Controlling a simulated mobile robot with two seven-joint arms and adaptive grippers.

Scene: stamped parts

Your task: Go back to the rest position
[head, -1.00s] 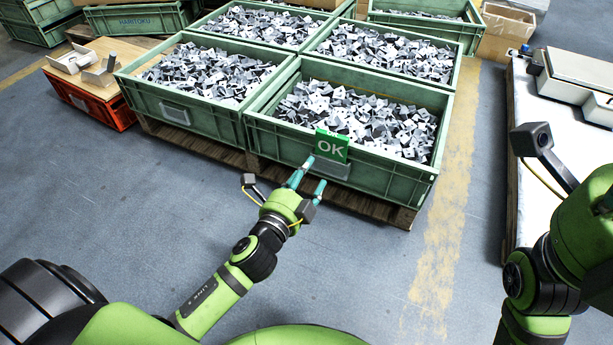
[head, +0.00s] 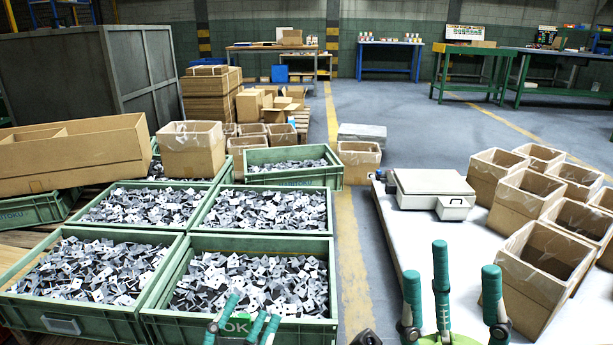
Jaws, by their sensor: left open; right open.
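My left gripper (head: 243,318) is at the bottom of the head view, its teal fingers apart and empty. I cannot tell whether the fingers touch the card. My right gripper (head: 450,272) is at the bottom right, its teal fingers pointing up, spread wide and empty. It appears in front of the white table (head: 425,232). Most of both arms is out of view.
Several green crates of grey stamped parts stand at the left. The white table carries a scale (head: 432,187) and several open cardboard boxes (head: 525,203). A floor strip with a yellow line (head: 352,270) lies clear between crates and table. Workbenches (head: 390,58) stand far back.

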